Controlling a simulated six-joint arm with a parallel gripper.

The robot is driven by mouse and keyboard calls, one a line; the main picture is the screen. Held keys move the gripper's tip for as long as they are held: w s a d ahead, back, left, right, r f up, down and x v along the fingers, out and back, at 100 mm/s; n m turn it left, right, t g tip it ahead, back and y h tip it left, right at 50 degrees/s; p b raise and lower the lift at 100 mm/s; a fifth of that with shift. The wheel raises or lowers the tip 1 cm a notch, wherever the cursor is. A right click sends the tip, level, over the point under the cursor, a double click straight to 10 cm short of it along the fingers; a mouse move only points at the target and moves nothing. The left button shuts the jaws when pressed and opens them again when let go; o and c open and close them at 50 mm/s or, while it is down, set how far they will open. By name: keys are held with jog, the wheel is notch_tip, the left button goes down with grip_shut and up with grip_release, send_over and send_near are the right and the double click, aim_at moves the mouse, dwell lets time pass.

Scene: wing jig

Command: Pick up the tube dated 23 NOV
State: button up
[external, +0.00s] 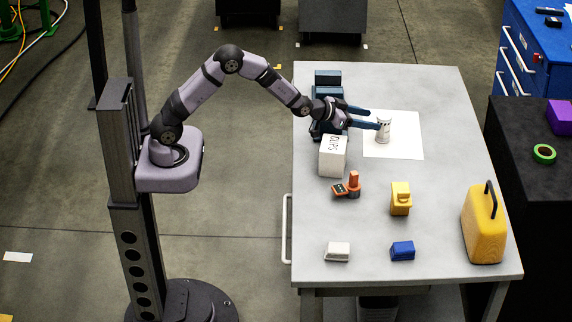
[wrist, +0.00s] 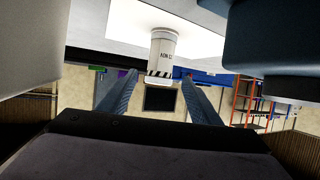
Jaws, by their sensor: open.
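A white tube (external: 384,130) with dark markings stands upright on a white sheet (external: 408,142) on the table. In the wrist view the tube (wrist: 163,54) appears upside down, with a black-and-white striped band and small lettering too small to read surely. My gripper (external: 374,120) is open and roughly level, its blue fingers pointing at the tube. In the wrist view the tube lies in line with the gap between the fingertips (wrist: 160,75), seemingly just beyond them. Nothing is between the fingers. I cannot tell whether a finger touches the tube.
A white box marked CLIPS (external: 333,156) and dark blue blocks (external: 327,80) stand close beside my gripper. An orange tool (external: 348,186), yellow block (external: 400,198), white block (external: 338,251), blue block (external: 402,250) and yellow case (external: 484,225) stand nearer the front. The table's back right is clear.

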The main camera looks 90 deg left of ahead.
aim_at(384, 122)
jog(key=shift+x, duration=0.9)
jog(key=shift+f, duration=0.15)
jog(key=shift+p+x, duration=0.75)
jog(key=shift+x, duration=2)
jog(key=shift+c, duration=0.4)
jog(key=c, duration=1.1)
jog(key=shift+c, duration=0.2)
